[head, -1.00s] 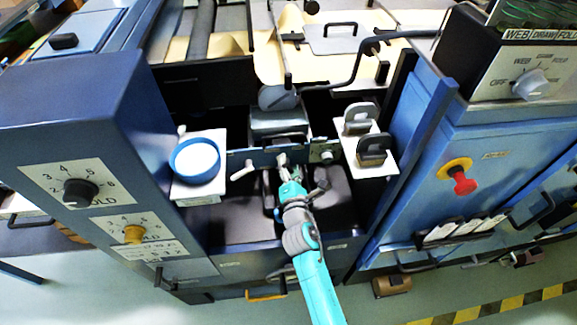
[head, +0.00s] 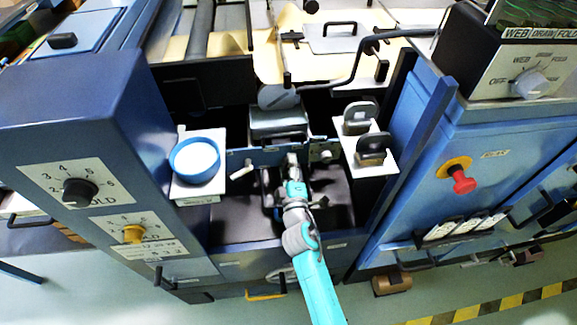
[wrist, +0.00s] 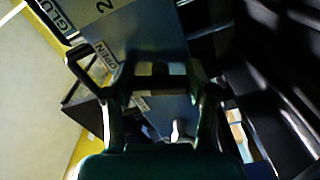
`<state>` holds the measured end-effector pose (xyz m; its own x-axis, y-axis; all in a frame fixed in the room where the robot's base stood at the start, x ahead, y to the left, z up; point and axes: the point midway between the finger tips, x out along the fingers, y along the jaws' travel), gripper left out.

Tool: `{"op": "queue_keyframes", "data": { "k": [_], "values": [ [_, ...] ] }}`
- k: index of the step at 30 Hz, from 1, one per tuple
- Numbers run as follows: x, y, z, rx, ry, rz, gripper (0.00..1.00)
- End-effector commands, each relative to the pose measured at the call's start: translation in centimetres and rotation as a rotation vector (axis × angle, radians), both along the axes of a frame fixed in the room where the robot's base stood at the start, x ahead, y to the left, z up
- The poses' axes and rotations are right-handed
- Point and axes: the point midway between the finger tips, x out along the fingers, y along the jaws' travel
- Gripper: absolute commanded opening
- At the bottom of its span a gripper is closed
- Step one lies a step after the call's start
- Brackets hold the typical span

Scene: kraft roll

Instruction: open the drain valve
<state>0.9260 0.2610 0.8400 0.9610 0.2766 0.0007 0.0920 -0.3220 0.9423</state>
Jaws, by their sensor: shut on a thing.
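My gripper (head: 292,164) is at the blue cross rail (head: 262,157) in the middle of the machine, with my turquoise arm reaching up from below. In the wrist view my gripper (wrist: 158,72) is shut on a small part between its fingertips, which seems to be the drain valve's lever. The fingers hide most of it, and its angle is hard to tell. A plate marked OPEN (wrist: 106,50) lies just beyond the fingers. A pale lever (head: 241,170) sticks out of the rail to the left, apart from my gripper.
A blue-rimmed cup (head: 195,159) stands on a white shelf at the left. Blue cabinets flank the dark bay. A red knob (head: 463,181) is on the right cabinet.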

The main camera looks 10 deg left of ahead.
Motion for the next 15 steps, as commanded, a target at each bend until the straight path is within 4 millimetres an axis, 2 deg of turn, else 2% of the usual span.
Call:
{"op": "queue_keyframes", "data": {
  "k": [6, 15],
  "values": [
    [0.01, -0.02, -0.20, 0.179, 0.053, -0.001, 0.23],
    [-0.02, 0.02, -0.31, 0.356, 0.104, -0.002, 0.23]
  ]
}}
